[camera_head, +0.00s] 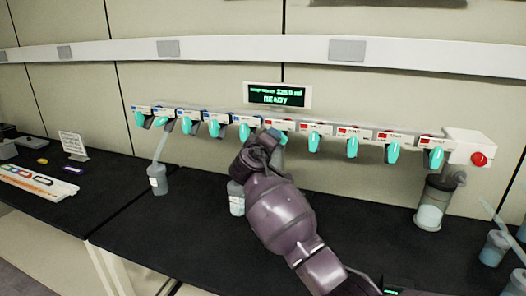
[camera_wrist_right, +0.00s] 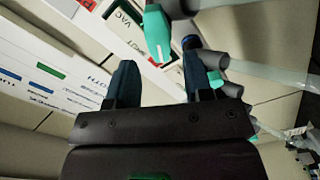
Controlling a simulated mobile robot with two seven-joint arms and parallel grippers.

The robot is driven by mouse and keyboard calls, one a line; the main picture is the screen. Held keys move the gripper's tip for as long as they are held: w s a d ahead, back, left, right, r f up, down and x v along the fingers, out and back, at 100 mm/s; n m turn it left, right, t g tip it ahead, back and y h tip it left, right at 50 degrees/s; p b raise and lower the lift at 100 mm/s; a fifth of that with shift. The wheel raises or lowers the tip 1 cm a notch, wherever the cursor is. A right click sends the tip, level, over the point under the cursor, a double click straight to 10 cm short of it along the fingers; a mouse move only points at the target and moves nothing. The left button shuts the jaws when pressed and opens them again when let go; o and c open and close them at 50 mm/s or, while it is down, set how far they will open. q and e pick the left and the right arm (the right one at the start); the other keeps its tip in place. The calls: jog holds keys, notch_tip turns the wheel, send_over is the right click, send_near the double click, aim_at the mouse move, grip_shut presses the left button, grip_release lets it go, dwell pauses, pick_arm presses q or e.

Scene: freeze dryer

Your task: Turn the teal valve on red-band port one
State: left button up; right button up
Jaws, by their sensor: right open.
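A row of teal valves hangs from the white manifold, with blue bands on the left ports and red bands on the right ports. My right gripper (camera_head: 270,138) is at the middle of the row, partly covering one teal valve (camera_head: 282,138). In the right wrist view my right gripper (camera_wrist_right: 159,62) is open and empty. A teal valve (camera_wrist_right: 157,32) with a white mark lies just beyond the fingertips, beside a red-band label reading VAC (camera_wrist_right: 125,20). Another teal valve (camera_wrist_right: 215,78) is right of the right finger. I cannot tell whether a finger touches a valve. My left gripper is not in view.
A display (camera_head: 277,96) reading READY stands above the manifold. A red button (camera_head: 478,159) is at its right end. Flasks (camera_head: 158,180) and (camera_head: 237,205) hang below, and a larger jar (camera_head: 431,208) is at the right. The black bench (camera_head: 350,215) is mostly clear.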

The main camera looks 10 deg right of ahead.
jog(key=v, duration=0.7)
jog(key=shift+b, duration=0.35)
jog(key=s+d+f+m+g+y, duration=0.25)
jog(key=s+d+f, duration=0.25)
jog(key=s+f, duration=0.6)
jog(key=s+d+f+m+g+y, duration=0.15)
jog(key=s+d+f+g, duration=0.3)
jog(key=s+f, duration=0.65)
jog(key=s+d+f+m+g+y, duration=0.1)
jog(key=s+f+g+y, duration=0.2)
jog(key=s, duration=0.9)
jog(key=s+d+f+g+y, duration=0.15)
jog(key=s+f, duration=0.25)
jog(key=s, duration=0.8)
jog(key=w+a+f+t+y, duration=0.1)
jog(key=w+f+t, duration=0.6)
jog(key=f, duration=0.3)
jog(key=shift+f+n+t, duration=0.3)
jog(key=shift+f+t, duration=0.05)
jog(key=shift+t, duration=0.3)
